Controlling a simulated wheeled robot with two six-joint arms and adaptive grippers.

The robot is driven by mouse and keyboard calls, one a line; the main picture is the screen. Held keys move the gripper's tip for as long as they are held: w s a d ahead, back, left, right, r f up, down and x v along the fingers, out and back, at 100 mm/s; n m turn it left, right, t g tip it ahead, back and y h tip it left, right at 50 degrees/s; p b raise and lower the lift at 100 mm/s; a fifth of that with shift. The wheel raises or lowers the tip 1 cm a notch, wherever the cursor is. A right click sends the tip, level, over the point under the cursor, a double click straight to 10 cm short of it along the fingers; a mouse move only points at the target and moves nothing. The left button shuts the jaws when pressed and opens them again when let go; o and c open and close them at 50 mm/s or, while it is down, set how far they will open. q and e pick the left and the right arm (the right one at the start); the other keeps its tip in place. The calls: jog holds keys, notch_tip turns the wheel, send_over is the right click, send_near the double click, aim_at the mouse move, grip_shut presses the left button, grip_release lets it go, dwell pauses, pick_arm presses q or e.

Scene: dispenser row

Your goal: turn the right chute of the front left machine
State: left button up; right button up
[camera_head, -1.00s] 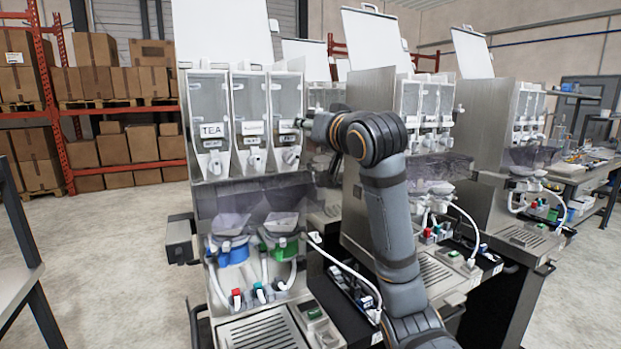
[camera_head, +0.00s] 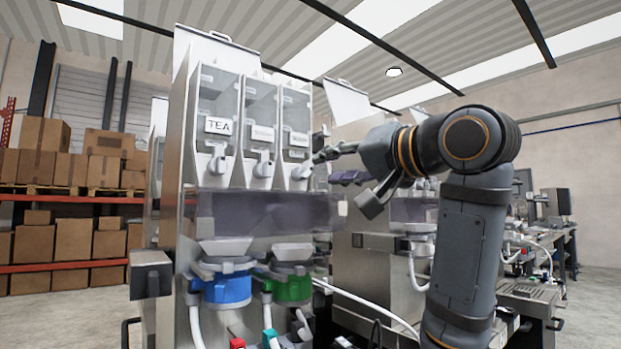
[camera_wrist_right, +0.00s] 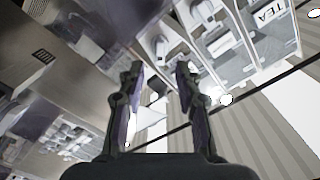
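The front left machine (camera_head: 172,215) has three clear canisters side by side, the left one labelled TEA. Each has a white chute at its lower front. The right chute (camera_head: 300,173) is under the right canister (camera_head: 295,115). My right gripper (camera_head: 320,156) comes in from the right, its fingertips close beside this chute. In the right wrist view the two fingers (camera_wrist_right: 159,70) stand apart with nothing held between them. A white chute (camera_wrist_right: 157,45) shows just beyond the fingertips there. I cannot tell whether they touch it. My left gripper is not in view.
The middle chute (camera_head: 263,168) is close to the left of the right one. Below are a translucent guard (camera_head: 255,212) and blue (camera_head: 228,288) and green (camera_head: 292,287) funnel holders. A second machine (camera_head: 375,270) stands right behind my right arm.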

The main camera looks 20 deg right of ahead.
aim_at(309, 172)
jog(key=x, duration=0.7)
jog(key=shift+p, duration=0.3)
jog(key=shift+w+a+f, duration=0.1)
jog(key=shift+w+a, duration=0.15)
jog(key=shift+w, duration=0.3)
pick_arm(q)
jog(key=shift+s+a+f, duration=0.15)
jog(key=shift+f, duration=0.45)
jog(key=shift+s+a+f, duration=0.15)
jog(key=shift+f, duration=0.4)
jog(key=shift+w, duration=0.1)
pick_arm(e)
grip_shut()
